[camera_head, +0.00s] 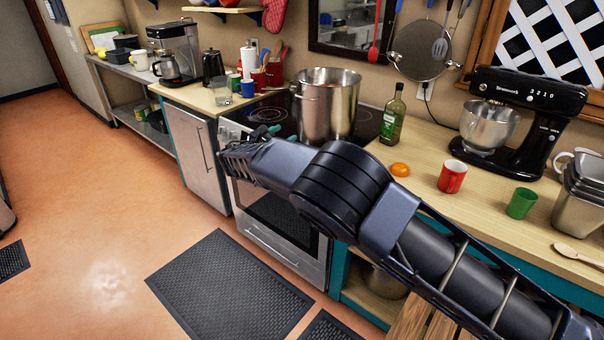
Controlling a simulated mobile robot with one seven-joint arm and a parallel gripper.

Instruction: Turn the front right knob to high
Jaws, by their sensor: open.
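The stove (262,232) stands in the middle, with a dark glass cooktop and a silver front. Small knobs (228,134) show at the left end of its front panel. The right part of that panel, with the front right knob, is hidden behind my arm. My gripper (272,132) is at the stove's front edge, seen from behind, with its teal fingertips toward the cooktop. It is open, and I see nothing between the fingers. I cannot tell whether it touches a knob.
A large steel pot (327,105) stands on the cooktop just beyond my gripper. A green bottle (392,117), an orange half (400,169), a red mug (452,177) and a green cup (521,203) stand on the right counter. The floor before the stove is clear, with dark mats (228,290).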

